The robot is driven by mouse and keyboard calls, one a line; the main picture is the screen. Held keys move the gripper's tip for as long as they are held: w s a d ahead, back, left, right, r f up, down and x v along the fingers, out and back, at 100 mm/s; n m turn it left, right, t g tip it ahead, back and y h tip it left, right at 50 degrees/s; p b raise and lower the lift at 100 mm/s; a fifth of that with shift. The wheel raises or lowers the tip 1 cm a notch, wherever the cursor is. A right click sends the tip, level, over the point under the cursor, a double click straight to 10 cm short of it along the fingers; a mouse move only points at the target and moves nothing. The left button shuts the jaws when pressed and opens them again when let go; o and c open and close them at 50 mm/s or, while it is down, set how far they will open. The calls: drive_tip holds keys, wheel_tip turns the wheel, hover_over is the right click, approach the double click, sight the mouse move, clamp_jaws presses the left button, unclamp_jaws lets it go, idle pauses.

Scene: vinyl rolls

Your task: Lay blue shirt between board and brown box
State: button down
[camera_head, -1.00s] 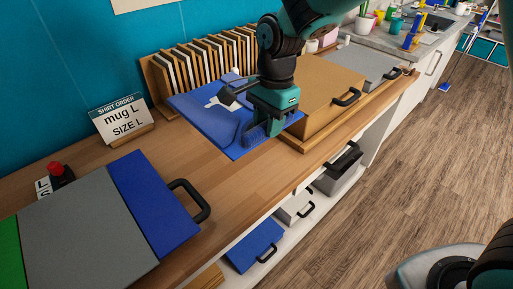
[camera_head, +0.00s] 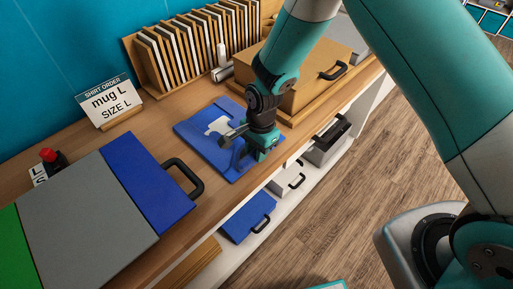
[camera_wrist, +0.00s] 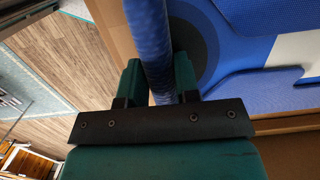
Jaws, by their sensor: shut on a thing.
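The blue shirt (camera_head: 204,143), with a white print on it, lies on the wooden worktop between the board and the brown box. My gripper (camera_head: 250,152) is shut on the shirt's near right edge. In the wrist view a narrow blue fold of it (camera_wrist: 150,45) stands between my fingers (camera_wrist: 158,80); the flat blue cloth (camera_wrist: 262,97) spreads to the right beside a dark rounded patch. The board (camera_head: 85,215) is grey with a blue flap, a green flap and a black handle. The brown box (camera_head: 300,85) has a black handle and is partly hidden by my arm.
A wooden rack (camera_head: 160,85) of panels stands along the wall, with a silver roll (camera_head: 222,72) before it. An order sign (camera_head: 110,100) and a red-topped stamp (camera_head: 50,158) stand left. Below are shelves with a blue item (camera_head: 246,218). Bare worktop (camera_head: 165,135) surrounds the shirt.

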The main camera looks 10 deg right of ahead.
drive_tip(key=shift+f, duration=0.1)
drive_tip(key=c, duration=0.8)
unclamp_jaws()
drive_tip(key=shift+c, duration=0.2)
wheel_tip(320, 180, up, 12)
drive_tip(key=d+b, duration=0.1)
drive_tip(key=b, duration=0.2)
drive_tip(key=s+d+r+n+y, duration=0.1)
drive_tip(key=s+d+r+n, duration=0.1)
drive_tip(key=s+r+n, duration=0.6)
drive_tip(key=s+d+r+n+y, duration=0.2)
drive_tip(key=s+r+n, duration=0.6)
drive_tip(key=s, duration=0.5)
drive_tip(key=shift+s+n+t, duration=0.15)
drive_tip(key=shift+n+t, duration=0.25)
drive_tip(key=shift+n, duration=0.8)
